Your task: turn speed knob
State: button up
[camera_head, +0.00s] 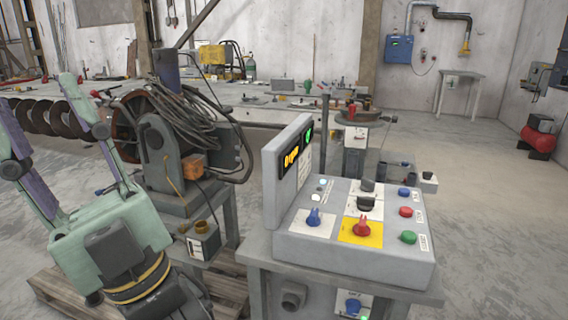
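A grey control box (350,254) stands on a pedestal right of centre. Its sloped top carries a blue knob (314,217) on a white plate, a red knob (362,227) on a yellow plate, and a black knob (366,203) on a white plate. Another dark knob (368,186) is behind it. The labels are too small to read, so I cannot tell which is the speed knob. My gripper (38,98) is at the left, fingers pointing up and spread apart, empty, well away from the box.
Blue (404,192), red (406,212) and green (409,237) buttons line the box's right side. A machine with coiled cables (190,125) stands between my gripper and the box, above a wooden pallet (62,290). Open floor (490,230) lies to the right.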

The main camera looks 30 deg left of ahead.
aim_at(367, 186)
jog(key=i+l+u, duration=0.1)
jog(key=u, duration=0.3)
jog(key=i+l+u, duration=0.1)
jog(key=u, duration=0.3)
jog(key=l+u, duration=0.25)
jog(key=u, duration=0.2)
jog(key=i+l+u, duration=0.25)
jog(key=l, duration=0.3)
jog(key=l+u, duration=0.25)
jog(key=l, duration=1.45)
jog(key=i+u, duration=0.05)
